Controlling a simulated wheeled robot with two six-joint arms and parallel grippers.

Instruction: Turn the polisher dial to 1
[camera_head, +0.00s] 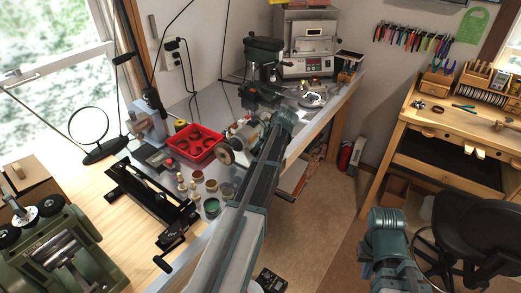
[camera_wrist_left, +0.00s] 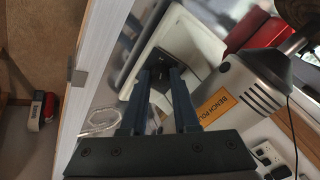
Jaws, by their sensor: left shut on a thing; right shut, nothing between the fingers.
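The bench polisher (camera_head: 243,133) stands on the metal bench with its buffing wheel (camera_head: 225,152) toward the front. In the left wrist view its silver motor body (camera_wrist_left: 245,88) with an orange label is on the right. My left gripper (camera_wrist_left: 161,72) points at the pale panel of the polisher's base, its two fingers shut on a small dark part there, the dial. The dial's mark and setting are hidden between the fingers. In the head view my left arm covers this spot. My right arm's wrist (camera_head: 388,224) is low on the right over the floor, away from the bench; its gripper is shut and empty.
A red bin (camera_head: 196,143) and small jars (camera_head: 211,207) stand left of the polisher. A drill press (camera_head: 262,60) and a kiln (camera_head: 308,45) are behind it. A workbench (camera_head: 440,135) and black chair (camera_head: 478,225) stand right. Floor (camera_head: 310,235) between is mostly clear.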

